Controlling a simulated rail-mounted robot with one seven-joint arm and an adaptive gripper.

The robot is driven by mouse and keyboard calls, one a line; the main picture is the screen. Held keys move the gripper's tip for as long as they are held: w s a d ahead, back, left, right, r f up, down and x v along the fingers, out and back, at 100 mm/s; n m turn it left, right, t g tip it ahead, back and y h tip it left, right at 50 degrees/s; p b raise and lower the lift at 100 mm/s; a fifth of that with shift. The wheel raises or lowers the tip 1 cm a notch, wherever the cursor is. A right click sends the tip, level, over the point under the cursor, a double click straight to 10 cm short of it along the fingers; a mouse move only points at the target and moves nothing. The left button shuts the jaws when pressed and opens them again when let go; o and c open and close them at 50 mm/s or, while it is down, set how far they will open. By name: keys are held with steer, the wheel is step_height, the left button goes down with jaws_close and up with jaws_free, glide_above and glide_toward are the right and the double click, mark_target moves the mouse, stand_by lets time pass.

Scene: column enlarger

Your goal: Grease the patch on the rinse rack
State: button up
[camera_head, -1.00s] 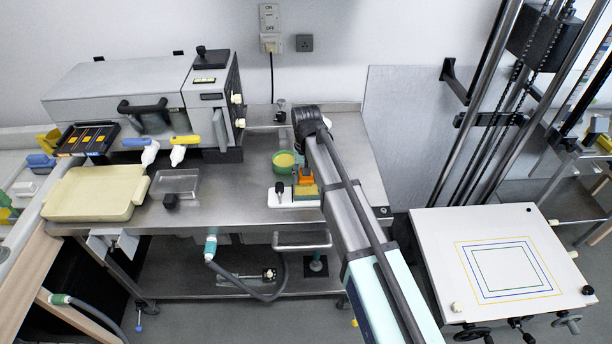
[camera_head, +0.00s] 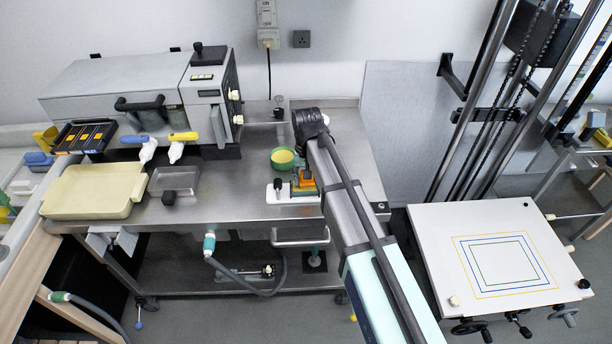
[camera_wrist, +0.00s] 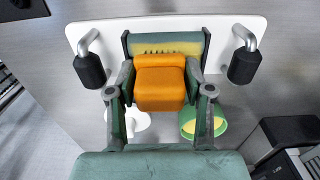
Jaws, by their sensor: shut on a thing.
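An orange block-shaped tool (camera_wrist: 160,80) is between the two fingers of my gripper (camera_wrist: 161,90), which is shut on it. It also shows in the head view (camera_head: 306,179). Short dark bristles at its far edge meet or overlap a yellow patch (camera_wrist: 185,47) in a green frame; I cannot tell whether they touch. The frame sits on a white plate (camera_wrist: 112,32) with two bent metal arms with black grips; this looks like the rinse rack. A green bowl with yellow contents (camera_head: 284,159) stands just behind the plate, and partly shows behind my right finger (camera_wrist: 216,121).
The plate stands on a steel bench (camera_head: 235,195), near its front edge. A grey machine (camera_head: 130,95) stands at the back left. A cream tray (camera_head: 92,190) and a small grey tray (camera_head: 174,180) lie on the left. A white easel board (camera_head: 490,250) stands to the right.

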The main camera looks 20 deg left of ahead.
steer(key=shift+s+d, duration=0.4)
steer(key=shift+s, duration=0.15)
steer(key=shift+s+d, duration=0.4)
steer(key=shift+s, duration=0.2)
steer(key=shift+s+a+p, duration=0.2)
steer(key=shift+a+p, duration=0.15)
steer(key=shift+a, duration=0.3)
steer(key=shift+a, duration=0.1)
